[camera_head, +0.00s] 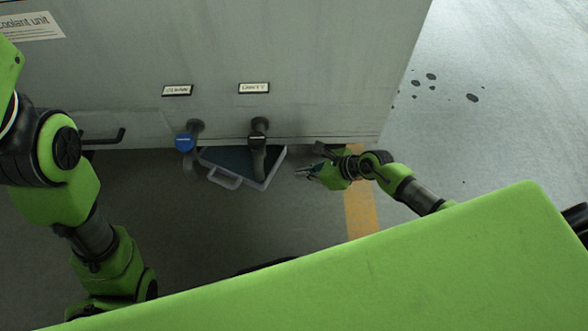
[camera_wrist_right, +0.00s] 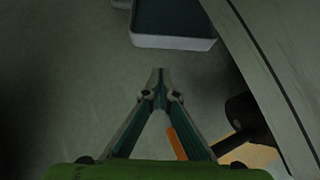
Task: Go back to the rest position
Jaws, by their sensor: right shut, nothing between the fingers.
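My right gripper (camera_head: 308,171) is low in front of the grey cabinet, to the right of a tray on the floor. In the right wrist view its fingertips (camera_wrist_right: 160,72) meet, and nothing is between them. The fingers are apart from the tray and the cabinet. My left arm comes in along the left side of the head view, but its gripper does not show.
The grey coolant cabinet (camera_head: 300,50) has a blue-handled valve (camera_head: 184,143) and a black-handled valve (camera_head: 258,139). Below them lies the handled tray (camera_head: 223,179), also in the right wrist view (camera_wrist_right: 175,42). Dark spots (camera_head: 472,98) mark the floor at right.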

